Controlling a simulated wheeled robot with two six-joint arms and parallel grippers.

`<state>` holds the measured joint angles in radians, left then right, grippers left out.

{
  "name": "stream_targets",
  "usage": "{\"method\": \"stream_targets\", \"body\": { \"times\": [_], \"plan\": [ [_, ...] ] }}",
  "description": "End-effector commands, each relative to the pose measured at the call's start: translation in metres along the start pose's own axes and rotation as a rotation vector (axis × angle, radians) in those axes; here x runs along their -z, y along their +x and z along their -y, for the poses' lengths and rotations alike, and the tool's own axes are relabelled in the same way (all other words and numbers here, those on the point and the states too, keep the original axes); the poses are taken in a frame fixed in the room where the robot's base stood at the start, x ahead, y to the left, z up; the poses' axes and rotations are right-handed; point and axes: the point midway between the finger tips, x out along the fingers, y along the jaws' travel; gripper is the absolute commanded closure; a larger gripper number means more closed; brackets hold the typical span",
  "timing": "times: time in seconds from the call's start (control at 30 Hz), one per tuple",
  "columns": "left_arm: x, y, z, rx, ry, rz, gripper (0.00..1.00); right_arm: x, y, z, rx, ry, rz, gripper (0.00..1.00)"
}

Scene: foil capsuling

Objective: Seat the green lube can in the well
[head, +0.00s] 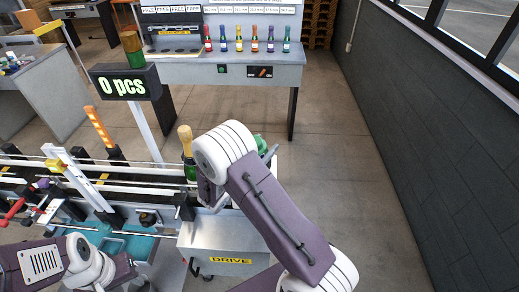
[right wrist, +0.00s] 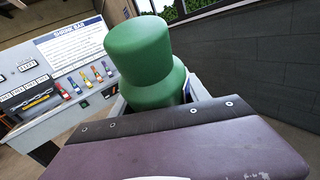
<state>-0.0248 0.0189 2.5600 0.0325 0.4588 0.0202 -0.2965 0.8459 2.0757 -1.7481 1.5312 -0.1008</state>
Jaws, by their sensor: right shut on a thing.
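The green lube can (right wrist: 145,65) fills the top middle of the right wrist view, with a wide cap above a rounded shoulder. In the head view only a small green part of it (head: 262,144) shows past my right arm. My right gripper (head: 270,154) is shut on the can, beside the upper right of the machine with the DRIVE label; my wrist hides most of the grip. The can's lower part is hidden. I cannot make out the well in either view. My left arm shows at the lower left of the head view, but its gripper is not visible.
A corked green bottle (head: 187,150) stands at the conveyor (head: 60,172), left of my right wrist. The DRIVE machine (head: 225,245) is below. A "0 pcs" display (head: 124,82) stands behind. A back bench (head: 225,72) holds several small bottles. Floor at right is clear.

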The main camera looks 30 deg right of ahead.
Motion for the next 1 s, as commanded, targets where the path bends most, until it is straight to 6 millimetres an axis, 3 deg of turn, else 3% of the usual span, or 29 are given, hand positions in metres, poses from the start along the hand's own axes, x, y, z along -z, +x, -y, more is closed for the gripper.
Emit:
{"method": "stream_targets", "body": {
  "times": [0.2, 0.37, 0.7, 0.9, 1.0],
  "plan": [
    [0.0, 0.001, 0.0, 0.0, 0.0, 0.0, 0.64, -0.01, 0.0, -0.002, 0.0, 0.005, 0.003, 1.0],
    [-0.001, 0.005, 0.0, 0.0, 0.0, 0.0, 0.64, -0.043, 0.0, -0.005, 0.0, 0.011, 0.004, 1.0],
    [-0.002, 0.014, 0.0, 0.0, 0.0, 0.0, 0.64, -0.179, 0.0, -0.02, -0.001, 0.016, 0.004, 1.0],
    [-0.002, 0.015, 0.0, 0.0, 0.0, 0.0, 0.64, -0.241, 0.0, -0.028, -0.001, 0.011, 0.003, 1.0],
    [-0.002, 0.015, 0.0, 0.0, 0.0, 0.0, 0.64, -0.26, 0.0, -0.03, -0.001, 0.008, 0.002, 1.0]
  ]
}}
